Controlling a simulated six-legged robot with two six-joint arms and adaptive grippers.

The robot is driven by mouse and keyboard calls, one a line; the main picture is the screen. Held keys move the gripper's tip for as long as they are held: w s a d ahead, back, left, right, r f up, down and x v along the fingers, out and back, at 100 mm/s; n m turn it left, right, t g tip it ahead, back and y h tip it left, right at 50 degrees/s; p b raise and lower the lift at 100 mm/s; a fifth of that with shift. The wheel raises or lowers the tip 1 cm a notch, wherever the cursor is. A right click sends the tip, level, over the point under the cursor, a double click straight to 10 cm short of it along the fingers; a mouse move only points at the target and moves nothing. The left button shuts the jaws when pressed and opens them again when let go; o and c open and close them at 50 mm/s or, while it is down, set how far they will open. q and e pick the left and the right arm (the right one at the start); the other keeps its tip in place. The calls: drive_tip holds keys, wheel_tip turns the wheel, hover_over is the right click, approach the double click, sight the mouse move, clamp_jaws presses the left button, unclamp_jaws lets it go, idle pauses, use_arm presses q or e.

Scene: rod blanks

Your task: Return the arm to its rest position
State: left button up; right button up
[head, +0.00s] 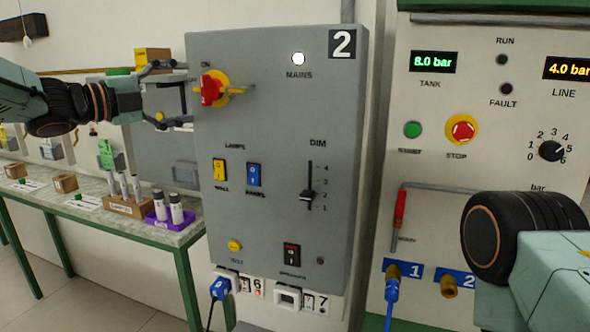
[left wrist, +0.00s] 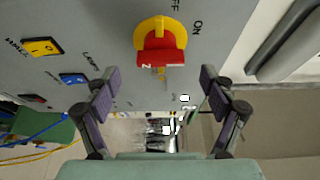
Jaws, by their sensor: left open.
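My left gripper (head: 183,93) is open and empty in the head view, just left of the front of the grey panel. It faces the red and yellow rotary switch (head: 212,89) with a gap between them. In the left wrist view the two fingers (left wrist: 160,88) are spread wide, and the switch (left wrist: 161,57) lies ahead of them, clear of both fingertips. The left arm (head: 60,105) reaches in from the left edge. Part of my right arm (head: 520,240) shows at the lower right; its gripper is out of view.
The grey panel (head: 280,130) carries a bright MAINS lamp (head: 298,59), rockers and a DIM slider (head: 306,195). A second panel (head: 440,100) with gauges stands to the right. A bench (head: 95,215) with bottles (head: 176,208) and small boxes is at the left.

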sight(203, 92)
use_arm(q)
drive_tip(key=shift+v, duration=3.6)
drive_tip(key=x, duration=1)
drive_tip(key=shift+w+d, duration=0.2)
drive_tip(key=shift+d, duration=0.1)
drive_tip(key=shift+f+n+b, duration=0.2)
drive_tip(key=shift+n+b, duration=0.15)
drive_tip(key=shift+n, duration=0.25)
drive_tip(key=shift+d+f+n+t+h+b, duration=0.1)
drive_tip(key=shift+n+t+h+b, duration=0.4)
drive_tip(key=shift+n, duration=0.7)
drive_tip(key=n+t, duration=0.1)
drive_tip(key=n, duration=0.2)
drive_tip(key=shift+s+n, duration=0.1)
drive_tip(key=shift+n, duration=0.2)
drive_tip(key=shift+n+t+b, duration=0.3)
drive_tip(key=shift+n+t, duration=0.4)
drive_tip(key=shift+n, duration=0.5)
drive_tip(key=n, duration=0.2)
drive_tip(key=n+t+y, duration=0.1)
drive_tip(key=shift+d+n+t, duration=0.15)
drive_tip(key=shift+n+t, duration=0.15)
drive_tip(key=shift+n, duration=0.1)
drive_tip(key=n+t+y+p, duration=0.1)
drive_tip(key=n+y, duration=0.1)
drive_tip(key=n, duration=0.2)
drive_tip(key=shift+s+d+n+t+y+p, duration=0.1)
drive_tip(key=shift+n+t+y+p, duration=0.3)
drive_tip(key=shift+n, duration=0.9)
